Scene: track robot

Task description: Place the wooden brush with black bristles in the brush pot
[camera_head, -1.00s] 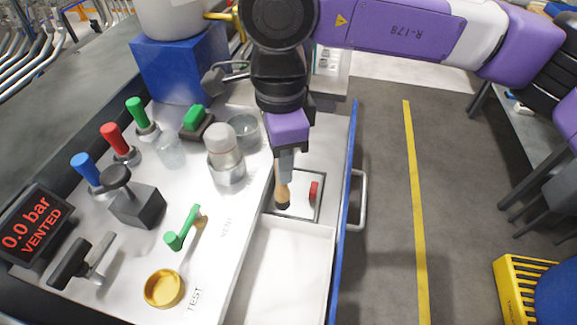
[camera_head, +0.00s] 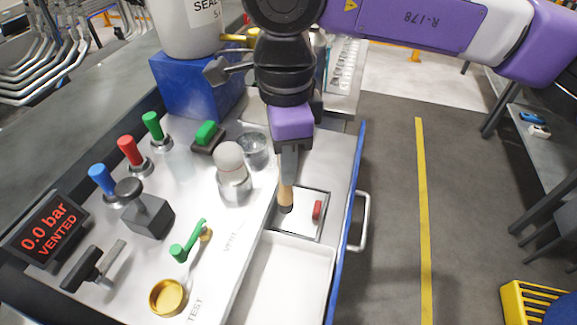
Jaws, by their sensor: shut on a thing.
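My gripper (camera_head: 288,172) points downward and is shut on the wooden brush (camera_head: 286,194). The brush hangs upright with its dark bristle end down, over the square recess (camera_head: 300,222) at the head of the drawer. I cannot tell whether the bristles touch the recess floor. A clear glass cup (camera_head: 255,150) stands on the bench top left of my gripper. I cannot tell for sure which vessel is the brush pot; a brass-coloured round cup (camera_head: 168,297) sits near the front.
A red block (camera_head: 317,210) lies in the recess. Nearby are a metal cylinder with a pale dome (camera_head: 234,178), a green lever (camera_head: 188,243), and red, blue and green knobs. The white drawer tray (camera_head: 292,280) in front is empty.

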